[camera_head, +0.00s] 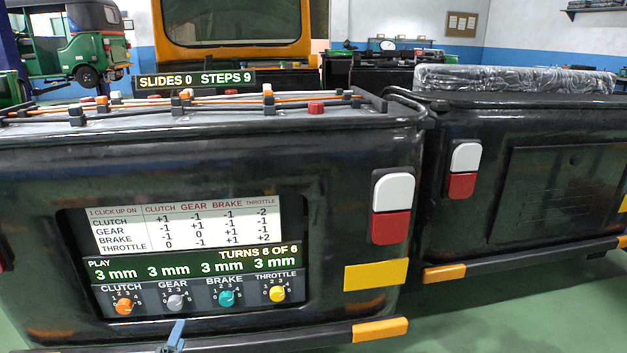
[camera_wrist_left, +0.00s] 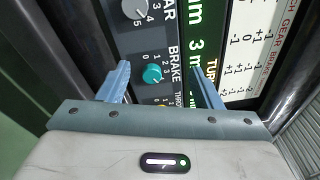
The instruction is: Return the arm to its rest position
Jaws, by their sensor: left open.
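My left gripper (camera_head: 176,336) shows at the bottom edge of the head view as a small blue fingertip, below the gear knob and apart from it. In the left wrist view its two blue fingers (camera_wrist_left: 160,72) are spread with nothing between them that they touch. Beyond them is the panel, with the teal brake knob (camera_wrist_left: 153,74) in line with the gap and the grey gear knob (camera_wrist_left: 134,8) above. The yellow throttle knob is mostly hidden by the gripper. My right gripper is not in view.
The black rickshaw body holds a panel (camera_head: 185,268) with orange clutch (camera_head: 124,306), gear (camera_head: 175,302), brake (camera_head: 226,298) and yellow throttle (camera_head: 277,293) knobs. A bumper (camera_head: 270,343) runs below it. A second black body (camera_head: 520,180) stands at right. Green floor shows between them.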

